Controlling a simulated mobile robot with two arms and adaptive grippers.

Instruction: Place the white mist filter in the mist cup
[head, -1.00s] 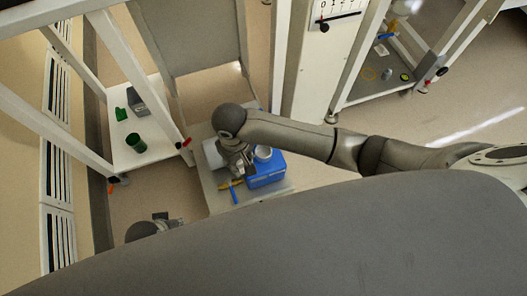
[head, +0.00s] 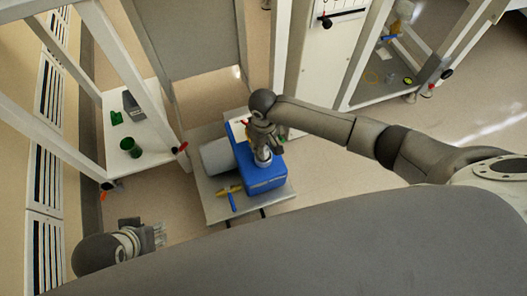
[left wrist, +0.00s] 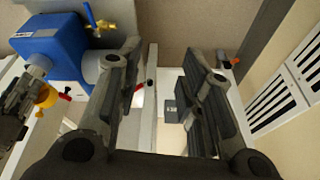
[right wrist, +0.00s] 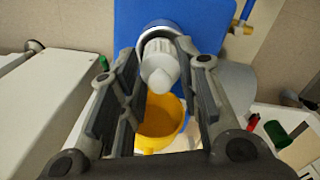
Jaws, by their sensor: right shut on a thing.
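My right gripper (head: 262,140) is over the blue pump (head: 262,172). In the right wrist view its fingers (right wrist: 170,60) are closed around the white mist filter (right wrist: 160,68). The filter's far end overlaps the round opening of the silver-grey mist cup (right wrist: 152,30) on the pump; I cannot tell how far inside it is. The cup (head: 263,158) also shows in the head view, under the gripper. In the left wrist view my right gripper (left wrist: 28,88) is beside the pump (left wrist: 60,48). My left gripper (head: 160,235) is open and empty, away from the pump.
The pump stands on a small grey cart (head: 218,208) with a grey cylinder (head: 217,157) and a blue-handled brass valve (head: 231,193). A yellow funnel-like part (right wrist: 160,118) is close to the right gripper. A white shelf (head: 128,165) at left holds a green cup (head: 131,148).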

